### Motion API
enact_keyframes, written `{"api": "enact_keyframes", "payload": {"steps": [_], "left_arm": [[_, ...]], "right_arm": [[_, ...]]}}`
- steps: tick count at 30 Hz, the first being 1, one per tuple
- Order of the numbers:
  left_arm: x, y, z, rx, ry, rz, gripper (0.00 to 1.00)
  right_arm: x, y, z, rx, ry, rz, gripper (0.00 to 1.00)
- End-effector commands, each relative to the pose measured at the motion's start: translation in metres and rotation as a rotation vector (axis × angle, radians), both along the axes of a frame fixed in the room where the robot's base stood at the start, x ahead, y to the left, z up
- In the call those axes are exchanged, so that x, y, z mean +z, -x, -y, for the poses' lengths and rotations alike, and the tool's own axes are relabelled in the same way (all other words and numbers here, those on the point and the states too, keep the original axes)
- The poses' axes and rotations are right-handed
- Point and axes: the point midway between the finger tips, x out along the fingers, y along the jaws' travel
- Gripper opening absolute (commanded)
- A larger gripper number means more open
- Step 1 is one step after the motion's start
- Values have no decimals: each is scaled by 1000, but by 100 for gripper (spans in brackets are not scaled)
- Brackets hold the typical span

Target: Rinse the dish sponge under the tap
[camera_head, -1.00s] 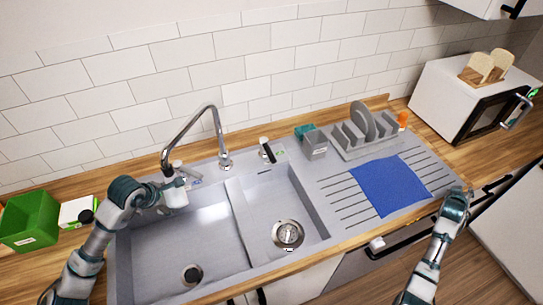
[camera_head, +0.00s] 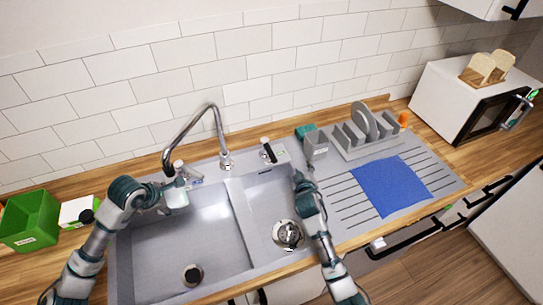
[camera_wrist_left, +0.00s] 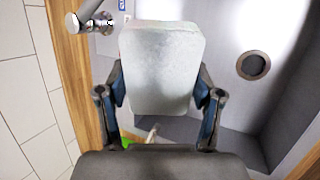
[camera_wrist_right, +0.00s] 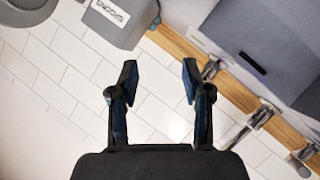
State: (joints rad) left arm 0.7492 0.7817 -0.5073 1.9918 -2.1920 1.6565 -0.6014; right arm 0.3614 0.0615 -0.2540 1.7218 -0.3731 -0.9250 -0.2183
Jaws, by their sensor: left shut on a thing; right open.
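My left gripper (camera_head: 165,198) is shut on a pale block, the dish sponge (camera_head: 176,197), just below the spout end of the tap (camera_head: 207,106) over the left basin. The sponge fills the space between the fingers in the left wrist view (camera_wrist_left: 161,65). I cannot tell whether water is running.
A blue cloth (camera_head: 390,187) lies on the ribbed drainboard. A grey dish rack (camera_head: 368,138) with a plate stands behind it. A green bin (camera_head: 30,220) and a white box are at the left. A white microwave (camera_head: 450,95) stands far right.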

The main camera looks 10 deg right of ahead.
Motion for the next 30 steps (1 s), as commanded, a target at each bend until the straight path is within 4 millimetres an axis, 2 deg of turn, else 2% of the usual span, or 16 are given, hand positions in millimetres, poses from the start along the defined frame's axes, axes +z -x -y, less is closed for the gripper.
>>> {"api": "enact_keyframes", "payload": {"steps": [1,3,6,9,14,24,30], "left_arm": [[0,0,0,0,0,0,38],[0,0,0,0,0,0,38],[0,0,0,0,0,0,38],[0,0,1,0,-1,0,38],[0,0,2,0,-1,0,38],[0,0,1,0,-1,0,38],[0,0,0,0,0,0,38]], "right_arm": [[5,3,-25,34,-2,10,48],[11,7,-52,75,-3,21,48],[17,13,-82,117,-4,34,48],[21,17,-98,141,-5,41,48],[21,10,-105,152,-5,45,48],[1,-54,-105,151,-4,42,48],[-8,-82,-106,151,-4,44,48]]}}
